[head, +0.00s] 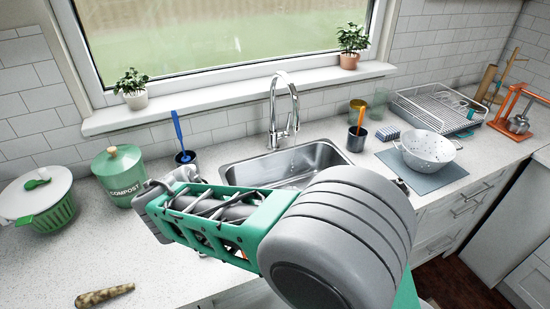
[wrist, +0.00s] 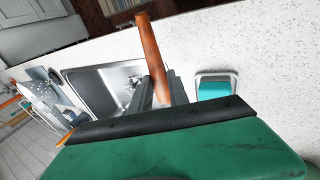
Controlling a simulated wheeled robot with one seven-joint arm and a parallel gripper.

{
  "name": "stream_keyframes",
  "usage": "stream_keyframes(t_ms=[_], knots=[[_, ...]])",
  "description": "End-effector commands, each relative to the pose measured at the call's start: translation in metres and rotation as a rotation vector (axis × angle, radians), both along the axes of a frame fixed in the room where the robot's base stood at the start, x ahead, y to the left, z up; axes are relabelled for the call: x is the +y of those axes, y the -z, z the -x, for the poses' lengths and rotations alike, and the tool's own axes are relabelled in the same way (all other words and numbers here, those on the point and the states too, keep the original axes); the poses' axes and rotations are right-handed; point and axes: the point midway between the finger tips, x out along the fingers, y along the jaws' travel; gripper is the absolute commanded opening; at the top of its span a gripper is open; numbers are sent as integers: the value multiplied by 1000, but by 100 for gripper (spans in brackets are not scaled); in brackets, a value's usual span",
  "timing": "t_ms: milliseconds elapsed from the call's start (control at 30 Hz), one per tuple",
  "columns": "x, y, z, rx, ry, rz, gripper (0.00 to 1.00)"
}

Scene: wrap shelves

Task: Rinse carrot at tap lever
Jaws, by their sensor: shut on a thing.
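In the wrist view, an orange-brown tapered stick, which looks like the carrot (wrist: 151,50), sticks out from between the grey fingers of my gripper (wrist: 160,92). The gripper is shut on it. In the head view my arm hides the carrot and the fingertips. The chrome tap (head: 275,95) stands behind the sink (head: 326,152), with its small lever (head: 293,130) low on the right side. The arm covers the sink's front. In the wrist view the sink (wrist: 85,82) lies left of the carrot; I cannot tell whether the carrot is over it.
A brown root-shaped thing (head: 104,296) lies at front left. A white colander (head: 428,150), a dish rack (head: 425,107) and cups are at right. Counter at left front is mostly clear.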

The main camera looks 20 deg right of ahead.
Motion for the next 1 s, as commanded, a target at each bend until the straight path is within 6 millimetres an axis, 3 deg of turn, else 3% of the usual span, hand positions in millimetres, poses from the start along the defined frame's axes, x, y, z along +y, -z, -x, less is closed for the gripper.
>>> stream_keyframes(t_ms=[467,1000], knots=[[0,-1,0,0,0,0,0],[25,-39,37,0,-3,-1,0]])
